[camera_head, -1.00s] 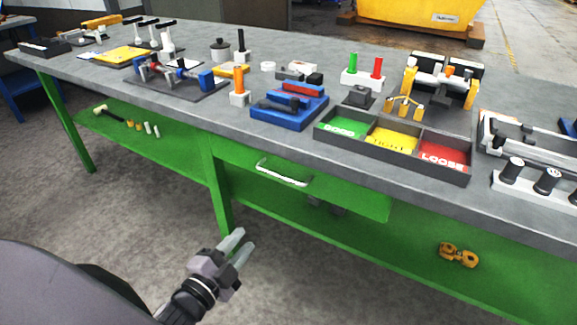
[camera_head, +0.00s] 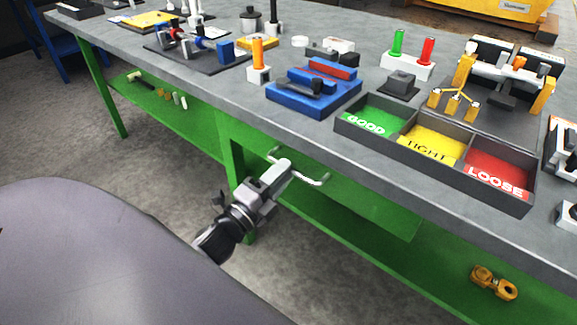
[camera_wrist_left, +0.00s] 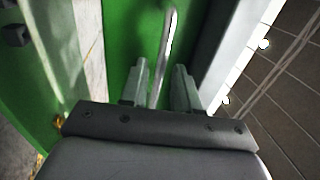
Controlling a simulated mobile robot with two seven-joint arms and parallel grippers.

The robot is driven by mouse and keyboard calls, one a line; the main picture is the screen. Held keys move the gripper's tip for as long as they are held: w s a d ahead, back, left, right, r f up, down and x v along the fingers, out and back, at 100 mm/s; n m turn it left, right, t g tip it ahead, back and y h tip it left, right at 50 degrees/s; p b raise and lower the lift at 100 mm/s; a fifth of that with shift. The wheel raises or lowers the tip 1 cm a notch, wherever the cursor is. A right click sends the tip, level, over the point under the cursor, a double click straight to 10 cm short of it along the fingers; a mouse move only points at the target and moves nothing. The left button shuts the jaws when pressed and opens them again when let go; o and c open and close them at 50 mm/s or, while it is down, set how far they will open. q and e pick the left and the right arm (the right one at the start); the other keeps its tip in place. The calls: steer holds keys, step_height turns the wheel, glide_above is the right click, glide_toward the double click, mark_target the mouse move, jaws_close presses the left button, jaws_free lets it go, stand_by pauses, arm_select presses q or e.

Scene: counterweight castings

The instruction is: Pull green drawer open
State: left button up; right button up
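The green drawer (camera_head: 365,205) is under the front edge of the grey workbench, with a silver bar handle (camera_head: 318,181) on its front. My left gripper (camera_head: 284,168) is at the handle and covers its middle part in the head view. In the left wrist view, the handle (camera_wrist_left: 169,40) runs between the two fingers (camera_wrist_left: 160,85) of my left gripper. The fingers are apart, with a gap visible beside the bar. I cannot tell whether either finger touches it. My right gripper is not in view.
The workbench top (camera_head: 300,135) overhangs the drawer. A three-part tray (camera_head: 430,160) marked GOOD, TIGHT and LOOSE sits above it. A green lower shelf (camera_head: 430,270) carries a yellow casting (camera_head: 494,283). A green leg (camera_head: 232,160) stands left of the handle.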

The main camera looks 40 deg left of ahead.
arm_select(q)
steer(key=shift+x, duration=1.3)
steer(key=shift+c, duration=0.4)
jaws_close()
steer(key=shift+s, duration=0.15)
